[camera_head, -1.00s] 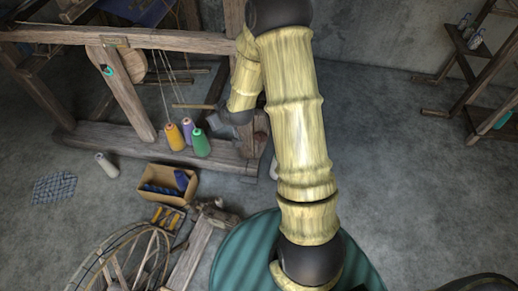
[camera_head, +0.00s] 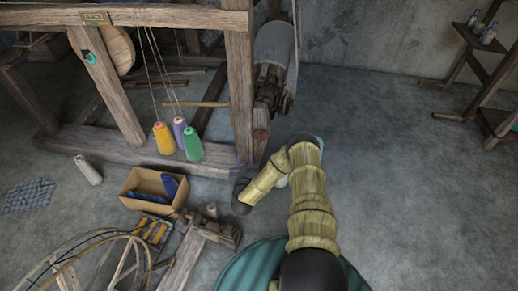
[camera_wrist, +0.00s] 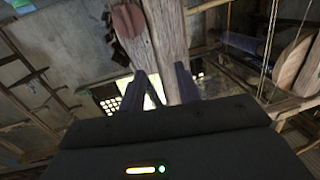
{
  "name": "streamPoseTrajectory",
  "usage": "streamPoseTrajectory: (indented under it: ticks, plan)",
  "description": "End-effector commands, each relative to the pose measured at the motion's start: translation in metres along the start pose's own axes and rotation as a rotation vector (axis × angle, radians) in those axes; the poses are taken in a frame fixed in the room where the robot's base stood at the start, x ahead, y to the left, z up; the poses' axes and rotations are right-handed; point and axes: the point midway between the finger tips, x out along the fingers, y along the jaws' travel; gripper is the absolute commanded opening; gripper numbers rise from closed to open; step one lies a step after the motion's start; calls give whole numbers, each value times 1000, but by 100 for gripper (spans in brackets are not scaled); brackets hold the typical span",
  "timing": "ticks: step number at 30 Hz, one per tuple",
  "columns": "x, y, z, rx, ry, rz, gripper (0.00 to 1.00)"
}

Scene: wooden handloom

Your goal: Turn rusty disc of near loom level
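In the wrist view a reddish-brown rusty disc (camera_wrist: 128,20) sits against a thick wooden post (camera_wrist: 165,35) of the loom, near the top edge. My gripper (camera_wrist: 160,88) shows below it in the wrist view, with two dark fingers apart and nothing seen between them. The disc is up and left of the fingertips and apart from them in the picture. In the head view the loom (camera_head: 241,85) stands at left and centre, and my arm bends down beside the foot of its front post. The gripper's fingers and the disc's face cannot be made out there.
Orange, purple and green thread cones (camera_head: 178,139) stand on the loom's base beam. A cardboard box (camera_head: 153,186) and a wooden wheel frame (camera_head: 95,262) lie on the floor at left. A shelf (camera_head: 478,65) stands at right. The floor between is clear.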

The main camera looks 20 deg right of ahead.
Motion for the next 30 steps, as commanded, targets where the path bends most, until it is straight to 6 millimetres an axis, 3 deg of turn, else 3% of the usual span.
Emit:
streamPoseTrajectory:
  ticks: [1, 6, 19, 30]
  plan:
    - [-5, 9, 26, 3, 12, 51, 33]
    - [-16, 27, 44, 0, 46, 149, 33]
    - [-15, 28, 44, 0, 50, 156, 33]
    - [-4, 30, 47, 3, 51, 157, 33]
